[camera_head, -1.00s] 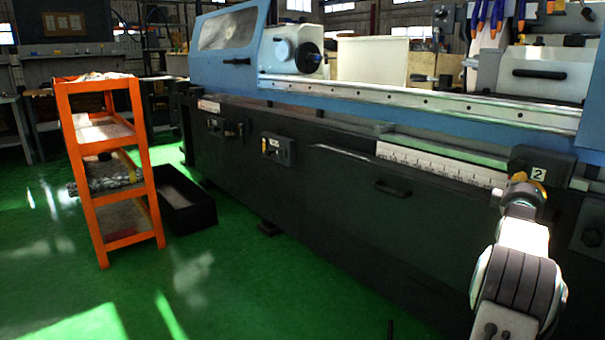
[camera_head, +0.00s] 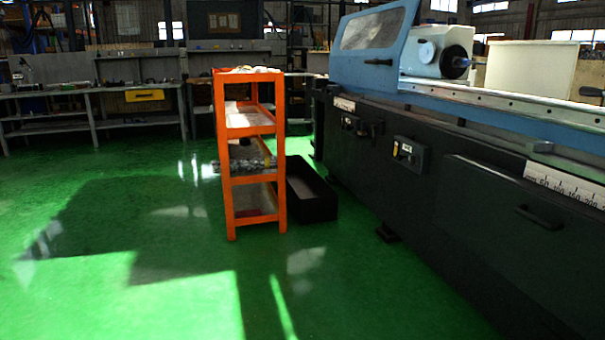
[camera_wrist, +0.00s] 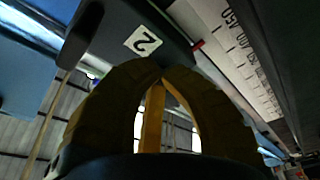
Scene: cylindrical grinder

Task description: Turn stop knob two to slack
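The dark stop block with the white "2" label (camera_wrist: 142,42) shows at the upper left of the wrist view, tilted. My gripper (camera_wrist: 160,70) is right below the label, its two dark yellow fingers arched and their tips meeting. An orange strip shows in the gap between the fingers; I cannot tell what it belongs to. I cannot make out stop knob two; the fingers may hide it. Whether the tips touch the block is unclear. The head view shows neither my gripper nor block two.
The grinder's dark base (camera_head: 470,215) fills the right of the head view, with a white scale (camera_head: 565,185); the scale also shows in the wrist view (camera_wrist: 235,50). An orange shelf cart (camera_head: 250,125) and a black bin (camera_head: 312,195) stand beside it. Green floor at left is open.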

